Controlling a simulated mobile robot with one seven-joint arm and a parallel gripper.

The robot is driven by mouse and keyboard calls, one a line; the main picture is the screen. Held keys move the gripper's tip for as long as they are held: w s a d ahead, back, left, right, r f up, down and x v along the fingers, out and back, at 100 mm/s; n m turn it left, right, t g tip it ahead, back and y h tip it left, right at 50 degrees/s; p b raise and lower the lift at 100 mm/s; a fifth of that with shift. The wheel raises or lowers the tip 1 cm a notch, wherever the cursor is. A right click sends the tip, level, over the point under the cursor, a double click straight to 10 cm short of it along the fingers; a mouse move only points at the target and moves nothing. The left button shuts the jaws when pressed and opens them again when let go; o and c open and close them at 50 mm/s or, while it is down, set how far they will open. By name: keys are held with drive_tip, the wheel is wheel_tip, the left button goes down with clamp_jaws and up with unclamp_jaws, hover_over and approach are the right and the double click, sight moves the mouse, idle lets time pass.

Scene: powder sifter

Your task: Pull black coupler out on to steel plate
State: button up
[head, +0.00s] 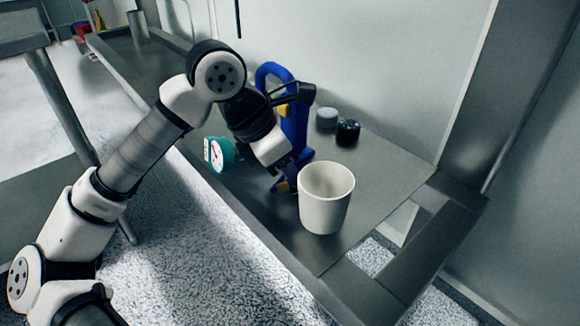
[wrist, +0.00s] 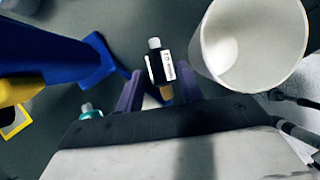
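A small black piece with a white label and a pale grey end (wrist: 160,62) lies below and between my fingers in the wrist view; I cannot tell if it is the coupler. A round black piece (head: 347,131) stands on the steel plate (head: 385,180) behind the blue stand in the head view, and may be the coupler instead. My gripper (wrist: 158,88) has its two purple fingers apart, with nothing visibly clamped. In the head view my gripper (head: 288,178) is low beside the blue stand (head: 296,120), left of the white cup, its fingertips partly hidden.
A white cup (head: 326,200) stands close to the right of my gripper, and it fills the upper right of the wrist view (wrist: 262,45). A teal gauge (head: 219,154) is at left. A grey cylinder (head: 326,117) sits beside the round black piece. The plate's right side is clear.

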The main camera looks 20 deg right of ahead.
drive_tip(key=shift+o, duration=1.2)
drive_tip(key=p+v, duration=0.3)
drive_tip(key=v, duration=1.1)
drive_tip(key=shift+d, duration=0.1)
